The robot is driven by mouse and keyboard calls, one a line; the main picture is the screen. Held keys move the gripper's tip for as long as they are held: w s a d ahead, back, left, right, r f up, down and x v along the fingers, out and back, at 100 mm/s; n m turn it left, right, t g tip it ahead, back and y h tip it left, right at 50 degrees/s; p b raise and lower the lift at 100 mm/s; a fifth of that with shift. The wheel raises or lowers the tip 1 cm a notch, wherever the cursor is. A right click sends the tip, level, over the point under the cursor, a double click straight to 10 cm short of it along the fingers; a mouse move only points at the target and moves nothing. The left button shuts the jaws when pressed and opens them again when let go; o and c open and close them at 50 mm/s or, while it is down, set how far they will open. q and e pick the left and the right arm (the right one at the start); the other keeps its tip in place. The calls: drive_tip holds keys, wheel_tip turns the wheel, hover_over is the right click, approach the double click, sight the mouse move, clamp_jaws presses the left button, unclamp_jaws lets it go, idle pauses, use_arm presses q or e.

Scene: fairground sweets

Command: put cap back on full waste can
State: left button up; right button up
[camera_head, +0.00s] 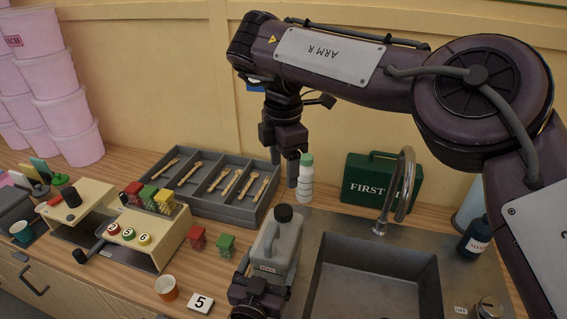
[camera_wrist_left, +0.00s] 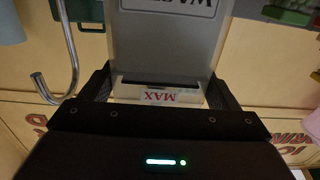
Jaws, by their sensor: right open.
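My left gripper (camera_head: 262,278) is low at the near side of the can, with a finger on each side. The left wrist view shows the can (camera_wrist_left: 165,40) between the fingers, with a red MAX label at its near end. My right gripper (camera_head: 284,168) is open and empty, high over the back counter, left of a green-capped white bottle (camera_head: 306,182).
A grey sink (camera_head: 375,265) with a curved tap (camera_head: 404,185) lies right of the can. A utensil tray (camera_head: 225,205), small cubes (camera_head: 226,244), an orange cup (camera_head: 166,288) and a number 5 card (camera_head: 201,303) lie left.

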use_arm(q)
drive_tip(key=o, duration=0.3)
drive_tip(key=b+v, duration=0.2)
drive_tip(key=v, duration=0.4)
drive_tip(key=shift+s+a+f, duration=0.1)
drive_tip(key=shift+s+f, duration=0.1)
drive_tip(key=shift+s, duration=0.2)
drive_tip(key=shift+s+a+r, duration=0.15)
drive_tip(key=shift+s, duration=0.3)
